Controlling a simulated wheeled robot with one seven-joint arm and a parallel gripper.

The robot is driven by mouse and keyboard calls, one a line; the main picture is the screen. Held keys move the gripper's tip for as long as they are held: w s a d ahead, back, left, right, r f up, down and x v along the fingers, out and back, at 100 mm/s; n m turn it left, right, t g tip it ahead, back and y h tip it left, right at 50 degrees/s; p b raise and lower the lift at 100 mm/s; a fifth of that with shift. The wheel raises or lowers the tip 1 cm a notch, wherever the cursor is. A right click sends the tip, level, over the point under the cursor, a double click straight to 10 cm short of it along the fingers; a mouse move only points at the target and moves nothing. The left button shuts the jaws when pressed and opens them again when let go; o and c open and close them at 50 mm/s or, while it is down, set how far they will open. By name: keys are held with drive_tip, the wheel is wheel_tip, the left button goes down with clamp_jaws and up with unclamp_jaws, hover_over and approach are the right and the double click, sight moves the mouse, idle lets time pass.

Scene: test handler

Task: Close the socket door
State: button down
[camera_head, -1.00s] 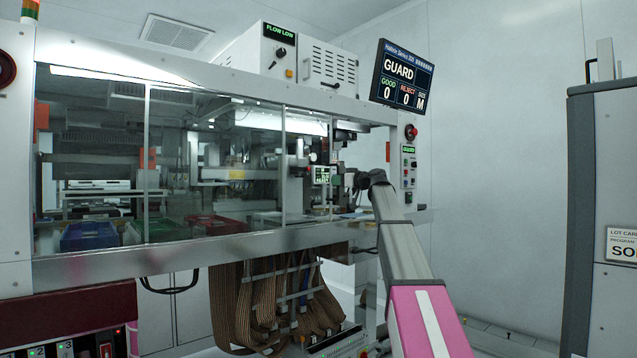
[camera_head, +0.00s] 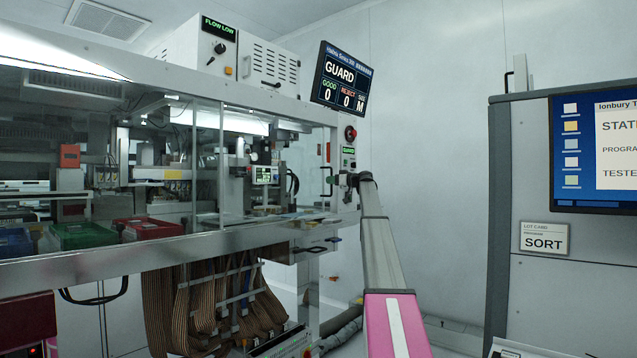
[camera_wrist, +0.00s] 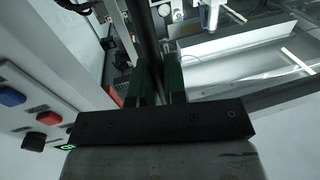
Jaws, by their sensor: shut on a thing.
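The socket door appears to be a clear guard panel at the right end of the handler's front; its outline is hard to make out in the head view. In the wrist view, my gripper (camera_wrist: 159,82) is shut on a dark upright bar (camera_wrist: 149,38), which looks like the door's edge or handle. A clear pane (camera_wrist: 262,75) lies to the right of the bar.
Red, blue and black buttons (camera_wrist: 38,110) are close on the left of the wrist view. The guard display (camera_head: 340,80) stands above the machine (camera_head: 130,245). A grey cabinet (camera_head: 530,290) is at the right. Brown ribbon cables (camera_head: 210,310) hang below. Open floor lies between machine and cabinet.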

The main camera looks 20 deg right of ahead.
drive_tip(key=w+d, duration=0.4)
drive_tip(key=d, duration=0.2)
drive_tip(key=shift+w+d, duration=0.2)
drive_tip(key=shift+w, duration=0.1)
drive_tip(key=c, duration=1.2)
unclamp_jaws()
drive_tip(key=shift+s, duration=0.1)
drive_tip(key=v, duration=1)
drive_tip(key=shift+s+d, duration=0.2)
drive_tip(key=shift+d, duration=0.05)
